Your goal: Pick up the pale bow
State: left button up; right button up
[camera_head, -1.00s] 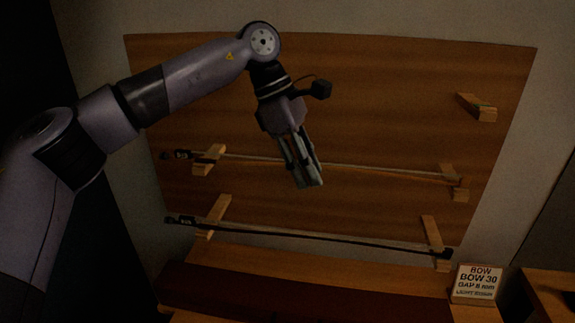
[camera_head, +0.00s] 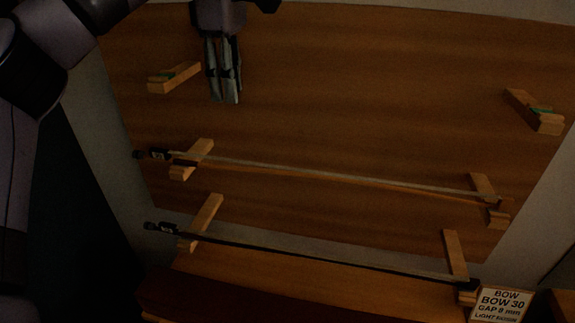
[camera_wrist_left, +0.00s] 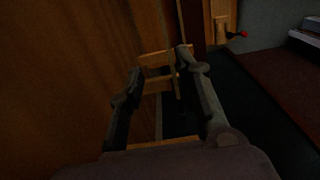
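The pale bow (camera_head: 330,178) rests level across the middle pair of wooden pegs on the upright board, with its dark frog end at the left. A dark bow (camera_head: 320,256) lies across the lower pair of pegs. My left gripper (camera_head: 226,100) hangs fingers-down in front of the board, above the left part of the pale bow and apart from it. In the left wrist view its two fingers (camera_wrist_left: 160,65) stand apart with nothing held between them. A wooden bracket (camera_wrist_left: 156,84) shows beyond the fingertips. My right gripper is not in view.
The upper pair of pegs, left (camera_head: 173,78) and right (camera_head: 535,112), has green pads and is empty. The wooden board (camera_head: 370,80) is close behind the gripper.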

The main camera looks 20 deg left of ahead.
pick_arm(q)
send_over(237, 161)
jog(key=f, duration=0.7)
jog(key=shift+s+a+b, duration=0.15)
jog(key=shift+s+b, duration=0.1)
jog(key=shift+b, duration=0.15)
jog(key=f, duration=0.2)
jog(key=shift+w+f, duration=0.35)
jog(key=shift+f, duration=0.5)
jog(key=shift+s+f, duration=0.1)
jog(key=shift+f, duration=0.3)
notch_tip(237, 161, down, 3)
jog(key=shift+f+p, duration=0.1)
jog(key=shift+p, duration=0.85)
jog(key=shift+f, duration=0.6)
jog(key=shift+s, duration=0.1)
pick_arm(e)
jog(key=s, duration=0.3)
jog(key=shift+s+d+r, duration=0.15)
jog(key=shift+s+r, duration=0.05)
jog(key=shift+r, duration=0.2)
pick_arm(q)
jog(key=shift+c, duration=0.6)
